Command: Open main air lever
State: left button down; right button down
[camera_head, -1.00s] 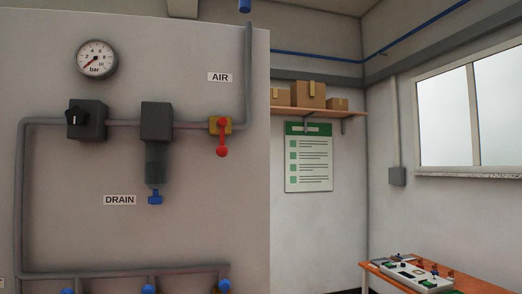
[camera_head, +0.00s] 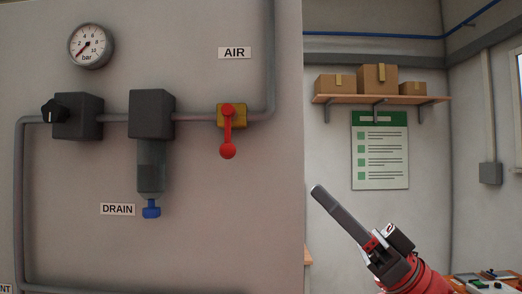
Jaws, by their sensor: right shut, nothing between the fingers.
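The main air lever (camera_head: 228,135) is red and sits on a yellow valve body (camera_head: 238,116) under the AIR label (camera_head: 235,53). Its handle hangs straight down, across the line of the horizontal pipe, with a round red knob at the bottom. My right gripper (camera_head: 318,192) is at the lower right of the lever, well apart from it, in front of the gap beyond the panel's right edge. Its fingers are together and nothing shows between them. My left gripper is not in view.
A pressure gauge (camera_head: 91,45) reads near zero. A dark regulator (camera_head: 77,116) and a filter (camera_head: 151,113) with a blue drain knob (camera_head: 151,208) sit left of the valve. A shelf (camera_head: 380,99) with boxes hangs behind. Space in front of the panel is clear.

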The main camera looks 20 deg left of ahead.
aim_at(229, 132)
jog(key=p+x, duration=0.2)
jog(key=x, duration=0.2)
jog(key=a+f+p+x, duration=0.1)
jog(key=p+x, duration=0.1)
jog(key=x, duration=0.2)
jog(key=a+f+p+x, duration=0.1)
jog(key=p+x, duration=0.2)
jog(key=x, duration=0.1)
jog(key=shift+a+r, duration=0.25)
jog(key=shift+r, duration=0.1)
